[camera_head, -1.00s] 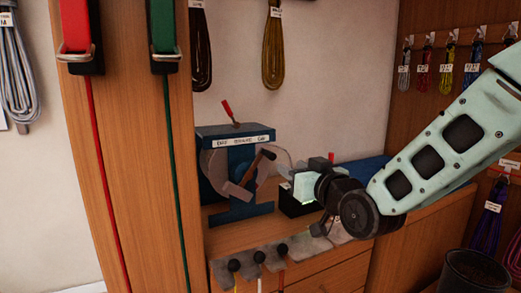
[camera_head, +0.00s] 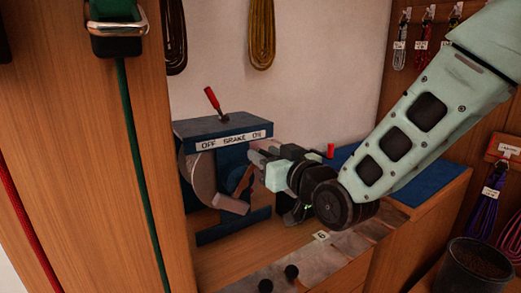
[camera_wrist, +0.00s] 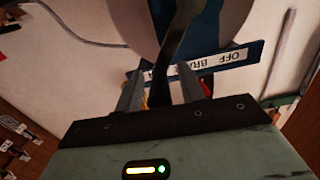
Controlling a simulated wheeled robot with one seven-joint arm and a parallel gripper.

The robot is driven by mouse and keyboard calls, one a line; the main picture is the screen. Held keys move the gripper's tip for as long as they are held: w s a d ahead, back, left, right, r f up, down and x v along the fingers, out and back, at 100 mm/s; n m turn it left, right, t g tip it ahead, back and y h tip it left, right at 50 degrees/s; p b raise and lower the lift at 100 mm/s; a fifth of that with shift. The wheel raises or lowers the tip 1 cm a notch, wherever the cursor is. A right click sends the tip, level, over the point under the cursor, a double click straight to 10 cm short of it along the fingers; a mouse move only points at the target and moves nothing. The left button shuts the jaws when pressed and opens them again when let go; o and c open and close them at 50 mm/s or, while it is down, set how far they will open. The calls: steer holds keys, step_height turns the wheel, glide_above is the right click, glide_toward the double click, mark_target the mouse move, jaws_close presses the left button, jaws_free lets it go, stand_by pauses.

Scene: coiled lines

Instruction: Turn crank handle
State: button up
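A blue winch-like machine (camera_head: 222,134) stands on the wooden counter, with a grey drum and a label reading "OFF BRAKE ON". Its brown crank handle (camera_head: 243,182) slants up on the front; its upper end is hidden behind my gripper (camera_head: 262,155). In the wrist view, my gripper (camera_wrist: 160,76) has its two fingers apart. A dark bar (camera_wrist: 176,45), apparently part of the crank, runs down between them. I cannot tell whether either finger touches it. A red lever (camera_head: 213,99) on top of the machine tilts left.
A wooden post with a green strap (camera_head: 135,140) stands close at the left. A blue mat (camera_head: 425,185) lies on the counter at the right. Black knobs (camera_head: 291,271) sit at the front edge. A dark bucket (camera_head: 474,272) stands at the lower right.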

jaws_close()
steer(key=shift+w+f, duration=0.1)
steer(key=f+m+b, duration=0.1)
steer(key=m+b, duration=0.1)
steer(key=w+d+f+m+b, duration=0.1)
steer(key=m+b, duration=0.1)
steer(key=d+f+m+b, duration=0.1)
steer(key=f+m+b, duration=0.1)
steer(key=m, duration=0.1)
steer(key=shift+w+d, duration=0.25)
stand_by(0.3)
stand_by(0.5)
